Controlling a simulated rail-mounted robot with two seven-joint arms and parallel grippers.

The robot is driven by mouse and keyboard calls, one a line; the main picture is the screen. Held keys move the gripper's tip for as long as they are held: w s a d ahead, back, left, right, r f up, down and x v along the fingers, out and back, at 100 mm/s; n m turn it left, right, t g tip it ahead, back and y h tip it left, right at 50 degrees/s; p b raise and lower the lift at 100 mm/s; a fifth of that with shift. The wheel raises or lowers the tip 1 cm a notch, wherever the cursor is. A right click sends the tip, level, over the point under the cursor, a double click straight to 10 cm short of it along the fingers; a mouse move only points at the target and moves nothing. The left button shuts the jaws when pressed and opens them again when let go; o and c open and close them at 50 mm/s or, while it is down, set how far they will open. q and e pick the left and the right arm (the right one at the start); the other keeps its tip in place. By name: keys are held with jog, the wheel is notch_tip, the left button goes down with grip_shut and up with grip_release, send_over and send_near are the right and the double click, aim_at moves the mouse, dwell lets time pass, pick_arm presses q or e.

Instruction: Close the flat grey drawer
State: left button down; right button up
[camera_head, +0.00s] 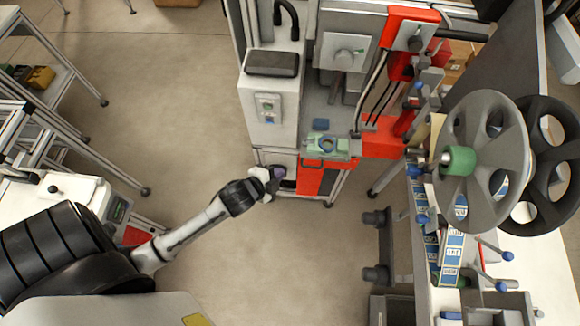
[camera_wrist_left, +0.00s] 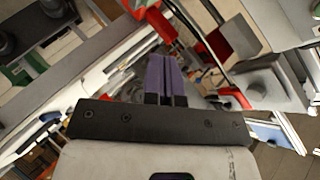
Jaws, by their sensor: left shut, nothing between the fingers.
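My left arm reaches across the floor in the head view to the foot of the white and grey machine (camera_head: 269,122). My left gripper (camera_head: 277,173) is at the low front of that machine, beside a small pale grey panel (camera_head: 273,158) that may be the drawer's front. I cannot tell whether they touch or how far the drawer stands out. In the left wrist view the purple fingers of my left gripper (camera_wrist_left: 166,75) lie together, shut and empty. The drawer cannot be made out clearly there. My right gripper is not in view.
A red-orange panel (camera_head: 310,181) is just right of my left gripper. A green part (camera_head: 325,145) sits on the machine's ledge above. Large grey reels (camera_head: 485,125) stand over a bench at right. A metal-framed table (camera_head: 60,70) is at left. The floor between is clear.

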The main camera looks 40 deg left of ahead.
pick_arm(q)
jog(key=w+a+f+m+t+h+b, duration=0.1)
jog(key=w+a+f+m+t+b, duration=0.1)
jog(key=w+f+m+b, duration=0.25)
jog(key=w+a+f+m+t+h+b, duration=0.1)
jog(key=w+a+f+m+t+b, duration=0.2)
jog(key=f+b, duration=0.35)
jog(key=s+a+f+m+g+h+b, duration=0.1)
jog(key=a+f+m+h+b, duration=0.3)
jog(key=f+m+h+b, duration=0.6)
jog(key=a+f+m+h+b, duration=0.4)
jog(key=f+m+h+b, duration=0.3)
jog(key=m+b, duration=0.8)
jog(key=w+d+r+m+p, duration=0.1)
jog(key=w+d+r, duration=0.5)
jog(key=w+d, duration=0.1)
jog(key=shift+d+r+y, duration=0.3)
jog(key=shift+d+r, duration=0.05)
jog(key=shift+d, duration=0.35)
jog(key=shift+m, duration=0.25)
